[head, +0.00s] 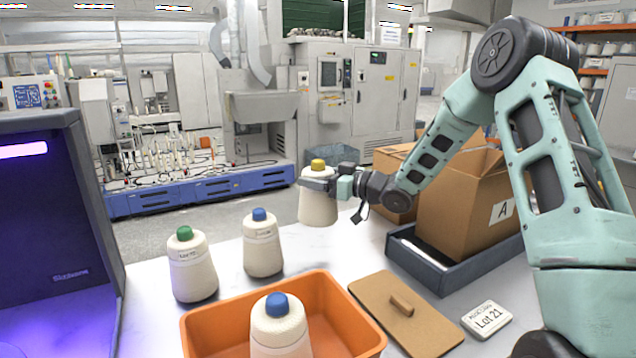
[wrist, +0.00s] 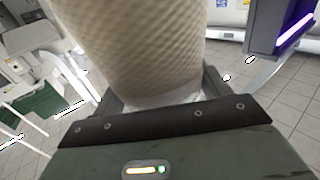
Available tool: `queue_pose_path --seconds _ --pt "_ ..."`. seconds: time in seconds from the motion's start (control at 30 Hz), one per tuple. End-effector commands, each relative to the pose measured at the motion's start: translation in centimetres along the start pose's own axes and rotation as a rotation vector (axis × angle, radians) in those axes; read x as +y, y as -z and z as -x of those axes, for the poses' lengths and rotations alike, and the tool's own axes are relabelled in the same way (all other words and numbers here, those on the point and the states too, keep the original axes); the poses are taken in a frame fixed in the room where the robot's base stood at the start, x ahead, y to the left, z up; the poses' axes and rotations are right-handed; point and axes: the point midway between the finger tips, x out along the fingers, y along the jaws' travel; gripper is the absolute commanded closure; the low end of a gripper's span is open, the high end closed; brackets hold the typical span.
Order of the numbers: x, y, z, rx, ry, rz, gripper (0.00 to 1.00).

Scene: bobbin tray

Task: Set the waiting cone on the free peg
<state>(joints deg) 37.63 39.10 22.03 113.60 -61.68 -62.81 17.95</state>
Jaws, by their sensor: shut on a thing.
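My gripper (head: 322,184) is shut on a cream yarn cone (head: 318,209) with a yellow top. It holds the cone upright above the back of the table. The held cone fills the upper middle of the wrist view (wrist: 135,45), between the fingers. A cone with a green top (head: 193,272) and a cone with a blue top (head: 262,248) stand on the table at left. Another blue-topped cone (head: 280,330) stands in the orange tray (head: 340,306) at the front. I see no bare peg; the tray's near part is cut off by the picture edge.
A tan board with a handle (head: 425,322) and a "Lot 21" tag (head: 487,320) lie right of the tray. A cardboard box (head: 455,205) stands in a dark grey tray (head: 440,273). A dark cabinet with a purple lamp (head: 50,230) stands at left.

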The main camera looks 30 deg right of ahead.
Motion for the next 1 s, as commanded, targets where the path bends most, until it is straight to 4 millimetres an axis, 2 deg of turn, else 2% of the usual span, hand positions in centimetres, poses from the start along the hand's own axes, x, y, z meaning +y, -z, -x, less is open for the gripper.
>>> queue_pose_path --seconds 0.17,1.0 --pt "0.0 0.5 0.0 0.002 0.001 0.002 0.75" --pt "0.0 10.2 0.0 0.002 0.001 0.002 0.75"
